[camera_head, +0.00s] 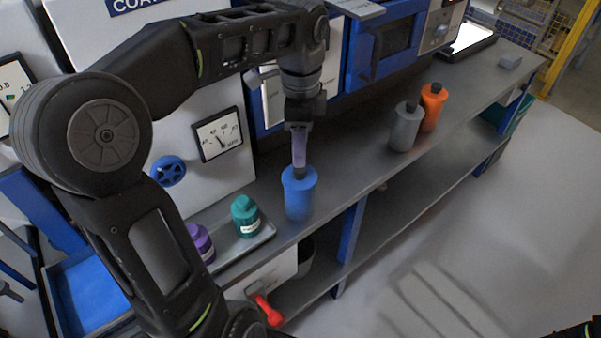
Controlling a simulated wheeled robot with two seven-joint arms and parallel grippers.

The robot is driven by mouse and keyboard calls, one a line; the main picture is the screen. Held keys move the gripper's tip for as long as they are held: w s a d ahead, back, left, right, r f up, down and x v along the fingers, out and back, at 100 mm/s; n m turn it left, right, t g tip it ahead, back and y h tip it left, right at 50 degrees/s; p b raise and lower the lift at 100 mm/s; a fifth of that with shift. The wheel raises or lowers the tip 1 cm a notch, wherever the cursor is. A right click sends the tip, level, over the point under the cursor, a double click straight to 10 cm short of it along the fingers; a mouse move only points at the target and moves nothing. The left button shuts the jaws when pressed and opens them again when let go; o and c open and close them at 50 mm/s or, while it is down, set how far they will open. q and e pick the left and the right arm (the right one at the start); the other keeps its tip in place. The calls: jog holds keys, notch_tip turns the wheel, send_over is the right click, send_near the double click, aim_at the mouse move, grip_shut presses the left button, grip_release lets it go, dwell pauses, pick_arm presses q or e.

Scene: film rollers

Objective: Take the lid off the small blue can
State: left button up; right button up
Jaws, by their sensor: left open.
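The small blue can (299,198) stands upright near the front edge of the grey counter, in the middle of the head view.
A teal bottle (245,217) and a purple bottle (201,243) stand on a tray (238,254) to the left. A grey bottle (405,127) and an orange bottle (432,107) stand to the right. Machines with a gauge (219,135) line the back.

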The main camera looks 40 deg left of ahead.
aim_at(300, 174)
pick_arm(q)
jog(key=shift+f, duration=0.6)
jog(key=shift+w+d+f+p, duration=0.1)
jog(key=shift+f+p, duration=0.35)
jog(key=shift+f, duration=2.15)
grip_shut()
